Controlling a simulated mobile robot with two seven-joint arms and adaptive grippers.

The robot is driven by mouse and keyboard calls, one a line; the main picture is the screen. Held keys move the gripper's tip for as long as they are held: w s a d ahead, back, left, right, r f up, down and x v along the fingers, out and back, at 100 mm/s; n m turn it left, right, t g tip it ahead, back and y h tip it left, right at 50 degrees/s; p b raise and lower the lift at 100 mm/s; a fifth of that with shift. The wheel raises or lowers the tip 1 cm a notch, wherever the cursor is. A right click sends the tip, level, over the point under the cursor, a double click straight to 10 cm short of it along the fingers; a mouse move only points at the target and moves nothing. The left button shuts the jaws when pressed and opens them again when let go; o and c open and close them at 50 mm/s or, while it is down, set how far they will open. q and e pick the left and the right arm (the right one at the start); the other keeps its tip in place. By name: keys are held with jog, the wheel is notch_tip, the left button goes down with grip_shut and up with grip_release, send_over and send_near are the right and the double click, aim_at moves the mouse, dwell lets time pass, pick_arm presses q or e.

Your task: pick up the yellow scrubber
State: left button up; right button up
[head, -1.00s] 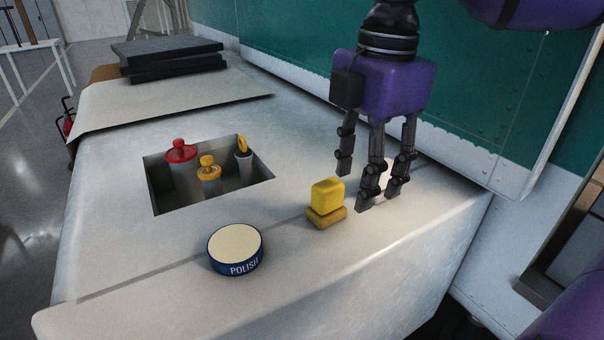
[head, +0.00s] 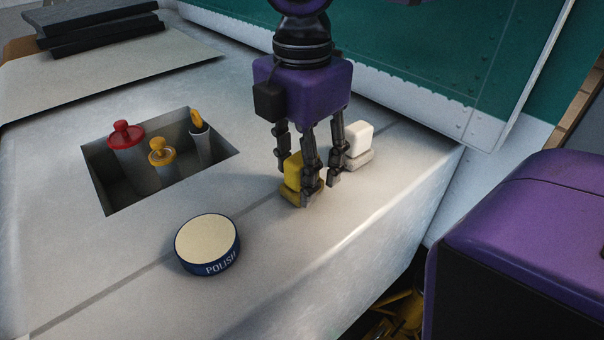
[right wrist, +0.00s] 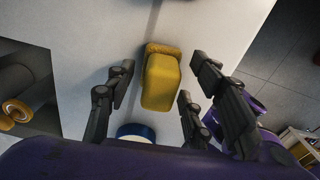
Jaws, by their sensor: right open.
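The yellow scrubber (head: 291,172) stands on the pale worktop, a block on a darker yellow base. My right gripper (head: 308,188) is over it from above, open, with its fingers down around it and partly hiding it in the head view. In the right wrist view the yellow scrubber (right wrist: 160,78) lies between the spread fingers of my right gripper (right wrist: 160,95), with gaps showing on both sides. My left gripper is not in view.
A white scrubber (head: 358,142) stands just right of my right gripper. A blue polish tin (head: 207,245) is at the front left. A recessed well (head: 98,180) holds red-topped and yellow-topped containers. The worktop's front edge is close by on the right.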

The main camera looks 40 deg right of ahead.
grip_shut()
dwell(0.3)
jog(key=shift+r, duration=0.1)
notch_tip(320, 180, up, 28)
dwell(0.4)
